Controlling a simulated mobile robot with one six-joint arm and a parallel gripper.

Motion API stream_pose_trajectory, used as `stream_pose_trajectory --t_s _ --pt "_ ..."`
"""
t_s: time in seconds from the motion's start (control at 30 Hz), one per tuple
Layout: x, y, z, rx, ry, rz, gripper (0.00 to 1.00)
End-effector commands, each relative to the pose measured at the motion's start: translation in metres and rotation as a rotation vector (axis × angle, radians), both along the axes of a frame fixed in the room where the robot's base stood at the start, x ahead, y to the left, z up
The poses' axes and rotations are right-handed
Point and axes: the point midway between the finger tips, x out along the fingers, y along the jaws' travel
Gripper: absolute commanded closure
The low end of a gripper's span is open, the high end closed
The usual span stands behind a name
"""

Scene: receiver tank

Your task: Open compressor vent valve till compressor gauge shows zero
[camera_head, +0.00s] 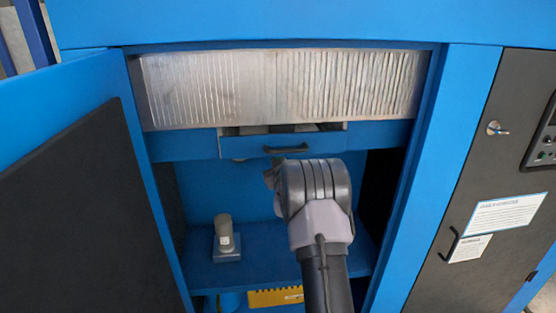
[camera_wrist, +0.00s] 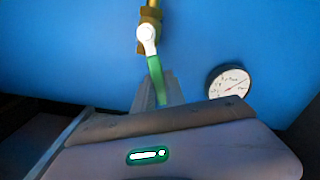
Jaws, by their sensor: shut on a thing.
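The vent valve (camera_wrist: 147,36) shows at the top middle of the wrist view, with a brass body, a white round hub and a green lever handle (camera_wrist: 154,68). The lever slants down and slightly right from the hub. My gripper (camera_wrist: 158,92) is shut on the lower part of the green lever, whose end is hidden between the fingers. The compressor gauge (camera_wrist: 229,82) is to the right, with a white face and dark rim. Its needle seems to slant toward the upper right, but the numbers are too small to read. In the head view, my arm hides the valve and gauge.
The blue cabinet is open, its door (camera_head: 75,190) swung to the left. A ribbed metal panel (camera_head: 285,85) and a blue drawer-like front with a dark handle (camera_head: 286,149) lie above my wrist. A small grey device (camera_head: 226,240) stands on the blue shelf at left.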

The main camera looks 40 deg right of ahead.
Motion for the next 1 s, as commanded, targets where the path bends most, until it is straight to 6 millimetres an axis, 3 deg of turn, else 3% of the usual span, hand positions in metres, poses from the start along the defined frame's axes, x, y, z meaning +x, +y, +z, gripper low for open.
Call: stream_pose_trajectory --t_s 0.37,1.0 --pt "0.005 0.009 -0.006 -0.139 0.088 0.0 1.0" --pt "0.018 0.031 -0.037 -0.649 0.401 0.002 1.0"
